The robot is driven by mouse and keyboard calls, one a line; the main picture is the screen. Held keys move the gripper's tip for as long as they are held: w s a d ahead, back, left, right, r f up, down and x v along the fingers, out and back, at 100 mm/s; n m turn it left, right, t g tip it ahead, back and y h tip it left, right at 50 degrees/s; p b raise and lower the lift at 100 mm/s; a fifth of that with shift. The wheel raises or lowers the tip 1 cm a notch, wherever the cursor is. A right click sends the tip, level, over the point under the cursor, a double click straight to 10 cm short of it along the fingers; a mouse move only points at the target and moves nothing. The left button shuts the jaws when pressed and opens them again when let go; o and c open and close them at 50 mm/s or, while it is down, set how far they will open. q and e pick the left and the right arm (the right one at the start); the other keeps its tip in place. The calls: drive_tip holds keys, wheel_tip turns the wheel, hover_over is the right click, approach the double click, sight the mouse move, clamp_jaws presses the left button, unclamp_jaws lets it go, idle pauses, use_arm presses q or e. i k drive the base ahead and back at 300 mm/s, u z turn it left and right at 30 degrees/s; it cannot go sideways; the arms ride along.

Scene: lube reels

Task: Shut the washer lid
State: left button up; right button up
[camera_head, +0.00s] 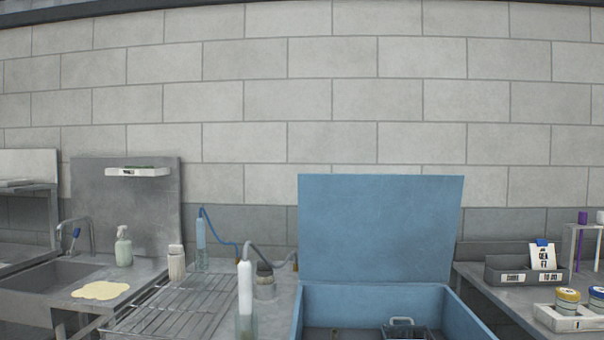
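The washer is an open blue box (376,294) at the bottom centre-right, cut off by the lower picture edge. Its blue lid (380,228) stands up behind it, tilted back near the wall, so the washer is open. A dark basket with a light handle (402,322) shows inside the washer. Neither of my grippers is in view.
Left of the washer are a metal rack (170,308), a white-topped bottle (245,287) and hoses. A sink (62,280) and soap bottle (124,247) are further left. A bench on the right holds a grey bin (512,275) and a tray of jars (570,318).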

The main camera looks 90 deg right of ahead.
sight(383, 228)
drive_tip(key=k, duration=1.7)
drive_tip(key=z, duration=1.45)
